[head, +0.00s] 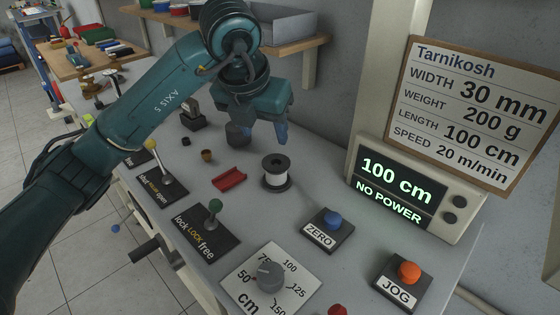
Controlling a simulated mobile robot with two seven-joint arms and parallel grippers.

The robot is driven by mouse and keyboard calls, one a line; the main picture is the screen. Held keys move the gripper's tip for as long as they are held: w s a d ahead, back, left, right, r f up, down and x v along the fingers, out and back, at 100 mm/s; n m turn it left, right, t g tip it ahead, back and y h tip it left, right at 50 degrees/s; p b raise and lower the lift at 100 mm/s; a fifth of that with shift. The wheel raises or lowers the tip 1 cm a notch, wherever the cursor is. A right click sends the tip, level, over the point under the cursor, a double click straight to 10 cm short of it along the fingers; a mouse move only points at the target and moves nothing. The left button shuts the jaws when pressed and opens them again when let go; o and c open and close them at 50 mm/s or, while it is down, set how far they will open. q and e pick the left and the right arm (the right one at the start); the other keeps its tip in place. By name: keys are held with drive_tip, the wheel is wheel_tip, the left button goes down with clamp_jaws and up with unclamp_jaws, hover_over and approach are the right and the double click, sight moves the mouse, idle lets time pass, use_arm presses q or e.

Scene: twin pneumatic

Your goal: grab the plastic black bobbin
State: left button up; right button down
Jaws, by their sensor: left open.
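The black bobbin (276,172) stands upright on the grey bench, with dark flanges and a pale white wound middle. My left gripper (266,138) hangs above and just behind it, with its blue-tinted fingers pointing down. The gripper is open and appears apart from the bobbin. A dark rounded piece (238,134) sits to the left of the fingers, partly under the gripper. My right gripper does not show.
A red block (229,179) and a small brown cup (207,156) lie left of the bobbin. Levers on black plates (208,236), a dial (270,277), the ZERO button (333,218) and JOG button (409,271) stand in front. A display box (400,190) stands right.

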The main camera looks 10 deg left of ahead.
use_arm(q)
hover_over(276, 164)
drive_tip(key=s, duration=0.3)
wheel_tip(276, 164, down, 6)
drive_tip(key=shift+w+a+p+x, duration=0.1)
drive_tip(key=shift+w+p+x, duration=0.05)
drive_tip(key=shift+x, duration=1.35)
drive_tip(key=shift+w+a+p+x, duration=0.1)
drive_tip(key=shift+w+p+x, duration=0.1)
drive_tip(key=shift+x, duration=1.25)
drive_tip(key=shift+r, duration=0.1)
drive_tip(key=c, duration=0.5)
drive_tip(key=shift+c, duration=0.2)
